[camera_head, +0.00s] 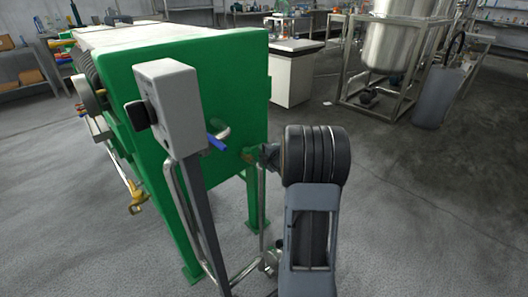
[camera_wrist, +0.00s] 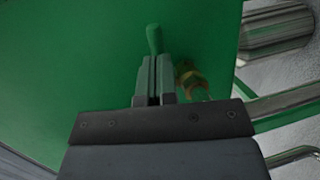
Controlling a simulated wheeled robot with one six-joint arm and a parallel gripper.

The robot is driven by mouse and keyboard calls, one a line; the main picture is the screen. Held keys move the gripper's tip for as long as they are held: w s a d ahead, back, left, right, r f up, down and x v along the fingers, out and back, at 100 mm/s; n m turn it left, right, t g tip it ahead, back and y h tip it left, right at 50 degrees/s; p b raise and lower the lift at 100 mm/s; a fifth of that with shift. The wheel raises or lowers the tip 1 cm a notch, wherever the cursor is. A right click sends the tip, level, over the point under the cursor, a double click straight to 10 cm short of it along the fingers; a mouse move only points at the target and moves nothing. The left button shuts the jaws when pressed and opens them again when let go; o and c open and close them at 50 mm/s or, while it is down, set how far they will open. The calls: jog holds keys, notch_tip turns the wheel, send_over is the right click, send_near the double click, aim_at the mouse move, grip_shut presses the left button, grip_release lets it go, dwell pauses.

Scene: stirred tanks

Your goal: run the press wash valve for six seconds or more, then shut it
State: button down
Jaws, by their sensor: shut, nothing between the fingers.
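My gripper (camera_wrist: 154,62) is shut and empty in front of the green press (camera_head: 225,85). In the wrist view a green lever handle (camera_wrist: 154,38) stands just beyond the fingertips; I cannot tell whether they touch it. A brass valve body (camera_wrist: 190,76) sits just right of the fingers, partly hidden. In the head view my gripper (camera_head: 266,155) is at the press's end face, beside a small green-and-brass valve (camera_head: 249,155) that it partly covers. A blue lever (camera_head: 217,142) sticks out to the left of it. No label shows which is the wash valve.
A grey control box (camera_head: 171,105) on a post stands close to the left of the gripper. Metal pipes (camera_head: 262,205) run below the valve. A steel tank (camera_head: 394,45) stands back right. Floor at right is clear.

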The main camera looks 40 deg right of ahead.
jog(key=shift+w, duration=0.25)
jog(key=shift+f, duration=0.1)
jog(key=shift+w+d+b, duration=0.45)
jog(key=shift+w+b, duration=0.25)
jog(key=shift+b, duration=0.15)
jog(key=shift+r, duration=0.2)
jog(key=d+r+p+v, duration=0.1)
jog(key=p+v, duration=0.3)
jog(key=v, duration=1.5)
jog(key=shift+s+d, duration=0.4)
jog(key=shift+d, duration=0.05)
